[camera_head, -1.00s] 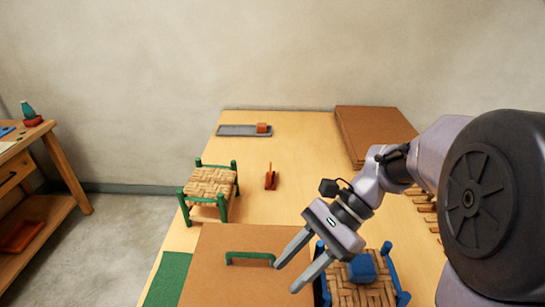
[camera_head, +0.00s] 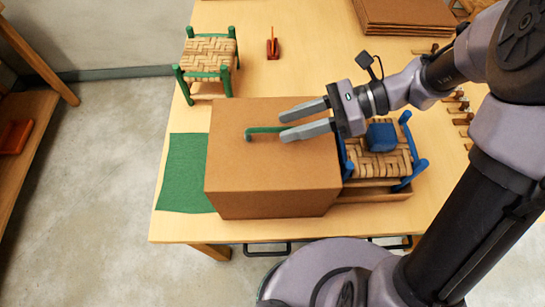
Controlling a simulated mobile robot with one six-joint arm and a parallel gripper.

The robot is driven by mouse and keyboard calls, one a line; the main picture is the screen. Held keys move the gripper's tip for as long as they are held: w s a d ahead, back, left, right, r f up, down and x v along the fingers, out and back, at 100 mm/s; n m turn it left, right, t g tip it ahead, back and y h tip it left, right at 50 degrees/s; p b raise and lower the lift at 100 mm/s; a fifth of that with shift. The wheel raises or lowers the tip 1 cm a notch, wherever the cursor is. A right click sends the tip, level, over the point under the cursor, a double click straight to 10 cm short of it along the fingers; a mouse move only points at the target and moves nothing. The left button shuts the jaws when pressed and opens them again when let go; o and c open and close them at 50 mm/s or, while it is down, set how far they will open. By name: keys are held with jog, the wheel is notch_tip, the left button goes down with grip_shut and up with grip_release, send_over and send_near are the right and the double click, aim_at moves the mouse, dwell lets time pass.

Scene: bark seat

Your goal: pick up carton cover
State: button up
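The carton cover (camera_head: 270,178) is a brown cardboard box shape with a green handle (camera_head: 262,132) on its top. It stands on the wooden table near the front edge. My gripper (camera_head: 281,126) reaches in from the right, over the cover's top. Its two grey fingers are apart and point left, with their tips at the right part of the green handle. The handle's right end appears between or just behind the fingertips; I cannot tell whether they touch it.
A blue-legged woven stool (camera_head: 384,160) with a blue block (camera_head: 381,137) on it stands close right of the cover, on a wooden tray (camera_head: 375,195). A green mat (camera_head: 184,173) lies left. A green-legged stool (camera_head: 207,54) and a small red item (camera_head: 272,47) stand behind.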

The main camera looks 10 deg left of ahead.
aim_at(278, 127)
jog(key=x, duration=0.1)
jog(key=b+x, duration=0.1)
jog(key=x, duration=0.1)
jog(key=shift+w+a+f, duration=0.1)
jog(key=shift+a+f, duration=0.1)
jog(key=shift+f, duration=0.25)
jog(key=shift+a, duration=0.3)
jog(key=shift+d, duration=0.1)
grip_shut()
dwell(0.5)
